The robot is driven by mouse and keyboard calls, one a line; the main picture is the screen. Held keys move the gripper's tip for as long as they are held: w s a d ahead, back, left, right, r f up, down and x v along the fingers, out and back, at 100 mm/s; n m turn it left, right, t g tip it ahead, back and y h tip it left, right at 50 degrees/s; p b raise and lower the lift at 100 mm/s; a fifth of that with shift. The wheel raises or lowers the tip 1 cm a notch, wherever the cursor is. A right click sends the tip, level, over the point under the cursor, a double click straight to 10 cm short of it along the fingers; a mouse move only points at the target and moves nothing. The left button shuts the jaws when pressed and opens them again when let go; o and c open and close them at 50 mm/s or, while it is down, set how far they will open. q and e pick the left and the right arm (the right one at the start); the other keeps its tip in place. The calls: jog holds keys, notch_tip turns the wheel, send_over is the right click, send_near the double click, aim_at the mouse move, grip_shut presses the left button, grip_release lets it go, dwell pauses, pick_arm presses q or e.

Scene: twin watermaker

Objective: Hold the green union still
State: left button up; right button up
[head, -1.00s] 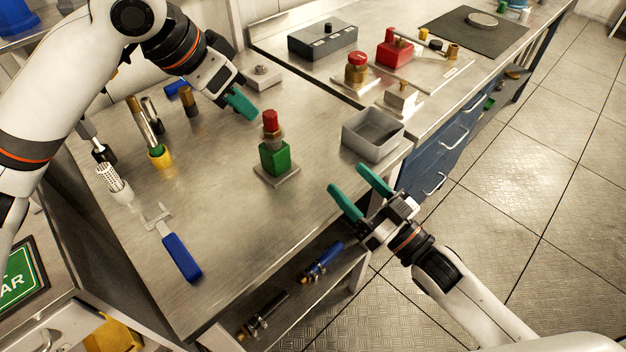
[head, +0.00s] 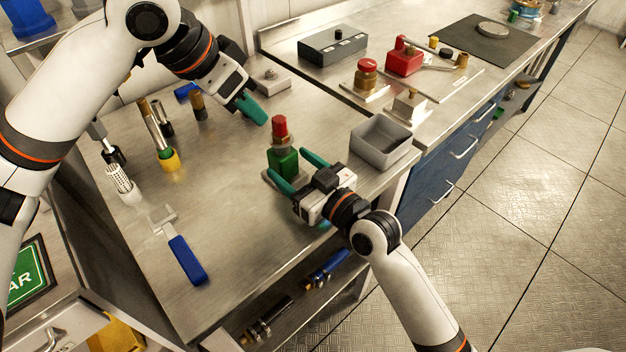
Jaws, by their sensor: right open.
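The green union (head: 285,157) stands upright on the bench, with a brass-coloured part and a red cap (head: 280,125) on top.
A grey open bin (head: 383,145) stands right of the union near the bench edge. A blue-handled wrench (head: 185,258) lies at the front left. The bench between wrench and union is clear.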

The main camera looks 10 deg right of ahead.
aim_at(277, 154)
jog(key=shift+x, duration=2.7)
jog(key=shift+c, duration=0.5)
jog(key=c, duration=1.2)
jog(key=o, duration=1.1)
jog(key=shift+o, duration=0.2)
jog(key=c, duration=1.2)
jog(key=shift+o, duration=0.2)
